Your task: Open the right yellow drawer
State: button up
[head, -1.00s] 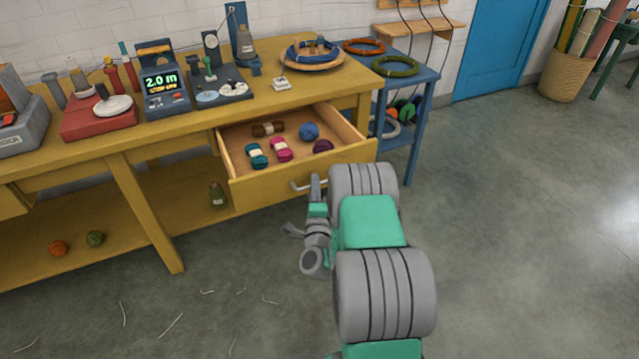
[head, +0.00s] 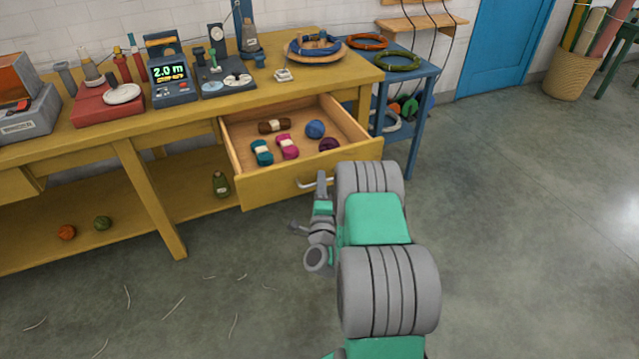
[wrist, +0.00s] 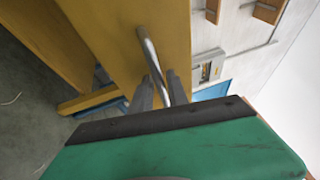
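The right yellow drawer (head: 275,191) stands pulled out of the yellow workbench, its inside open to view. Its grey bar handle (head: 312,184) is on the front panel, partly hidden by my arm. The yellow drawer front (wrist: 120,22) is close to the fingers. In the head view my wrist and arm cover most of the gripper.
Several wool skeins lie in the drawer, among them a brown one (head: 274,126) and a blue one (head: 315,129). A blue side table (head: 423,75) stands to the right. A green bottle (head: 221,184) is on the lower shelf. The floor at right is clear.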

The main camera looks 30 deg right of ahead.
jog(key=shift+s+a, duration=0.1)
jog(key=b+v, duration=0.1)
jog(key=v, duration=0.6)
jog(key=shift+s+b, duration=0.25)
jog(key=shift+b, duration=0.15)
jog(key=shift+a+f, duration=0.1)
